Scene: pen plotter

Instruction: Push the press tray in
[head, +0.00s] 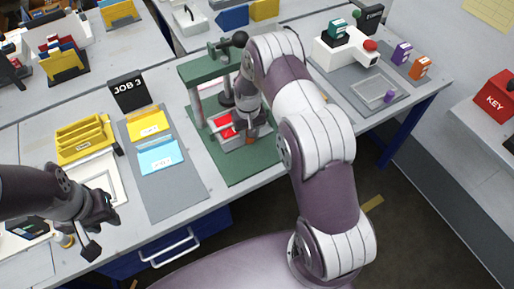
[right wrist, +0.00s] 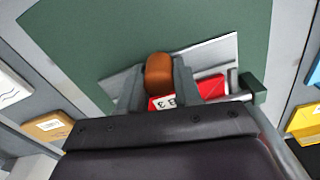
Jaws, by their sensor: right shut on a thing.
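The green press (head: 208,66) stands on a green base at the middle of the table. Its press tray (head: 232,143) is grey, with red pieces in it, and sits low at the front of the press. My right gripper (head: 249,136) is at the tray's front right side. In the right wrist view, my right gripper (right wrist: 159,82) is shut on the tray's brown handle (right wrist: 159,70). A red piece with printed marks (right wrist: 211,87) shows behind the fingers. My left gripper (head: 101,225) hangs over the table's left front, away from the press; its jaw opening is unclear.
A grey board with a yellow card (head: 148,124) and a cyan card (head: 158,157) lies left of the press, below a black JOB 3 sign (head: 129,93). A yellow rack (head: 84,138) stands further left. A white machine (head: 345,48) stands at the right.

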